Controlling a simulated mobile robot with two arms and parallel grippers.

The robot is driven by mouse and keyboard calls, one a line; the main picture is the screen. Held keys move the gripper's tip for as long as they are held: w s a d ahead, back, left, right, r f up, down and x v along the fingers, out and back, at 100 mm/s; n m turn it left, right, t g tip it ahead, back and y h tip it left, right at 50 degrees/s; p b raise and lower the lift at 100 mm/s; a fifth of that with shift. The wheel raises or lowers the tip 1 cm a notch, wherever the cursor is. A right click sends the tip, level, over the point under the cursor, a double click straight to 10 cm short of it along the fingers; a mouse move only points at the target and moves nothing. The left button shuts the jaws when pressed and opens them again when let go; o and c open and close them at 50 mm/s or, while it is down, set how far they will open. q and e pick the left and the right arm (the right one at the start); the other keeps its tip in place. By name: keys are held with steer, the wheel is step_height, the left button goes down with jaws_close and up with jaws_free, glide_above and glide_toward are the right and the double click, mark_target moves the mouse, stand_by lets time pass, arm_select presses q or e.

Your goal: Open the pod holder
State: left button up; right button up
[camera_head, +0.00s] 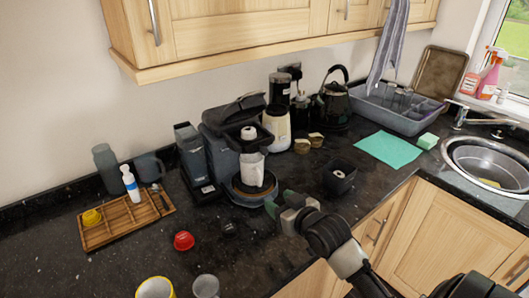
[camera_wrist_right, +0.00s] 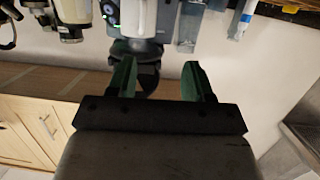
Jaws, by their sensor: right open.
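The grey and black coffee machine (camera_head: 222,147) stands against the back wall. A black, handle-like top part (camera_head: 236,107) slopes over it. A dark front part, apparently the pod holder (camera_head: 249,143), juts forward with a small white round piece (camera_head: 249,132) on it. I cannot tell whether it is open or shut. A white cup (camera_head: 252,170) stands below on the round base. My right gripper (camera_head: 284,204), with green fingers, is low in front and right of the base. The right wrist view shows the gripper (camera_wrist_right: 159,78) open, nothing clearly held. My left gripper is out of view.
A red pod (camera_head: 183,241) and a dark pod (camera_head: 229,228) lie in front. A wooden tray (camera_head: 112,236) is at left. A grinder (camera_head: 276,129) and kettle (camera_head: 336,100) stand behind.

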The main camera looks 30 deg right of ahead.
mark_target(266, 153)
steer(key=w+d+r+t, duration=0.3)
steer(key=d+r, duration=0.1)
steer(key=r, duration=0.2)
steer(key=shift+m, duration=0.3)
steer(key=w+p, duration=0.2)
steer(key=w, duration=0.8)
steer(key=shift+w+p, duration=0.3)
steer(key=shift+w, duration=0.05)
steer(key=shift+h, duration=0.3)
jaws_close()
